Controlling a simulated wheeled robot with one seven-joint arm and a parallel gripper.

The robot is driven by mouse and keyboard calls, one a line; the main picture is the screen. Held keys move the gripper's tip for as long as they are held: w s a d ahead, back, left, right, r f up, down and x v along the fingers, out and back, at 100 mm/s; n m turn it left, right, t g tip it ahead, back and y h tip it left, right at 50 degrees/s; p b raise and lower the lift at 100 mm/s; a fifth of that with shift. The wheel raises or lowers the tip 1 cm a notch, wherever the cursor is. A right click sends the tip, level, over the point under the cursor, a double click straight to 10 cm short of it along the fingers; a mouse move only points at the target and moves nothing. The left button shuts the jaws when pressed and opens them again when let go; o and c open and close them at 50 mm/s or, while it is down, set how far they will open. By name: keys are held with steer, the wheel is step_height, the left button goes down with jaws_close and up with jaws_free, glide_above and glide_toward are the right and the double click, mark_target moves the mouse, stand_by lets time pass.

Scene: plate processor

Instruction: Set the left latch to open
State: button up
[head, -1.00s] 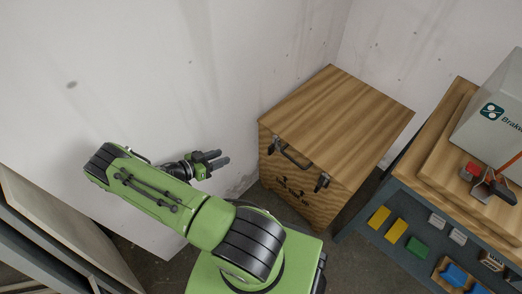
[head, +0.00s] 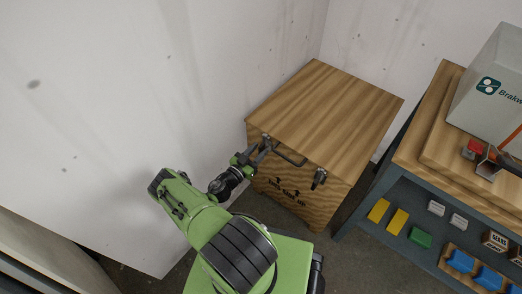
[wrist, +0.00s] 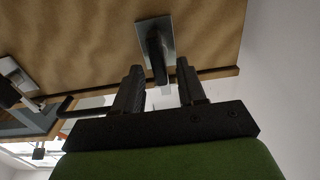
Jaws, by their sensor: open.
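The left latch (head: 266,141) is on the front of the wooden crate (head: 325,100), near its top edge, partly covered by my gripper (head: 252,153). In the wrist view the latch (wrist: 156,45) is a dark lever on a pale metal plate. My open gripper (wrist: 158,68) has one finger on each side of the lever's end. I cannot tell whether either finger touches it. The right latch (head: 319,177) is on the same face, to the right, past the dark carrying handle (head: 291,159).
A wall stands close behind and left of the crate. A workbench (head: 410,150) with a grey machine (head: 490,95) is on the right, with coloured blocks on its lower shelf. A cabinet edge (head: 45,262) is at the lower left.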

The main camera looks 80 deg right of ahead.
steer(key=shift+x, duration=1.2)
jaws_close()
steer(key=shift+n, duration=0.3)
steer(key=n, duration=0.3)
steer(key=shift+w+d+n, duration=0.1)
steer(key=shift+w+n, duration=0.15)
steer(key=shift+n, duration=0.15)
steer(key=n, duration=0.3)
steer(key=shift+w+f+n, duration=0.15)
steer(key=shift+n, duration=0.15)
steer(key=n, duration=0.4)
steer(key=shift+w+d+f, duration=0.1)
steer(key=shift+w+f, duration=0.05)
steer(key=shift+f, duration=0.05)
steer(key=shift+f+n, duration=0.25)
steer(key=shift+n, duration=1.85)
